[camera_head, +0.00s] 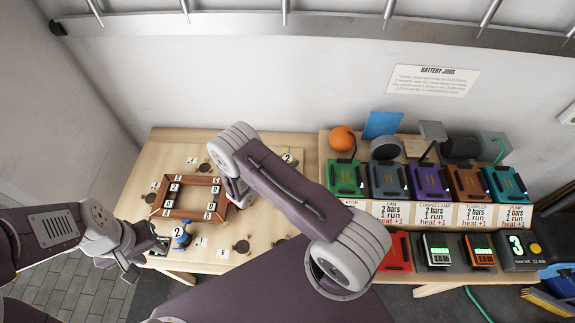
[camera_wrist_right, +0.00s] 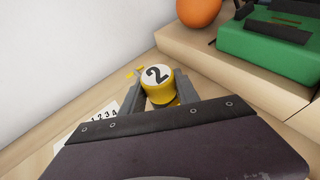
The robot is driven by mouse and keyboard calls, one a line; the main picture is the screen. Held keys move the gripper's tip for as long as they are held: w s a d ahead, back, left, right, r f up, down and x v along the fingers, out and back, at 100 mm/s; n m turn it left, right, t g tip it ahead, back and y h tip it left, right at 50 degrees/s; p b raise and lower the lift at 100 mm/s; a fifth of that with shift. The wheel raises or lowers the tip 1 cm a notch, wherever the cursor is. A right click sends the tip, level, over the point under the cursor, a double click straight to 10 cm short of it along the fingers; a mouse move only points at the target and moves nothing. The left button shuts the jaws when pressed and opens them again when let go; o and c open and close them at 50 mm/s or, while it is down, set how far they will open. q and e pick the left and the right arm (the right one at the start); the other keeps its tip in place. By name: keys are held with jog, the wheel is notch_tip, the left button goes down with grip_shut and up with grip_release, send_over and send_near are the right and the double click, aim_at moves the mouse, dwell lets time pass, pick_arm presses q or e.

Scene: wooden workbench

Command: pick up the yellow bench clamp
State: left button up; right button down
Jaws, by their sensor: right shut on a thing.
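The yellow bench clamp (camera_wrist_right: 159,88) has a white round top marked 2. In the right wrist view it sits between the two grey fingers of my right gripper (camera_wrist_right: 159,101), which is shut on it. In the head view the clamp (camera_head: 288,157) shows at the back right of the wooden table, just past my right arm. That arm hides my right gripper there. My left gripper (camera_head: 133,266) is at the table's front left corner, apart from the yellow clamp. Its finger gap is too unclear to read.
A wooden frame (camera_head: 160,199) with number labels lies on the table (camera_head: 255,245). A blue clamp (camera_head: 181,234) marked 2 stands before it. On the right, a raised shelf holds a green charger (camera_head: 345,178), other coloured units and an orange ball (camera_head: 342,138). The wall is close behind.

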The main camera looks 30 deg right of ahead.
notch_tip(320, 180, up, 2)
jog(key=shift+w+r, duration=0.1)
jog(key=s+d+r+b, duration=0.1)
jog(key=s+d+r, duration=0.2)
jog(key=s+r, duration=0.4)
jog(key=s, duration=0.4)
jog(key=shift+s, duration=0.25)
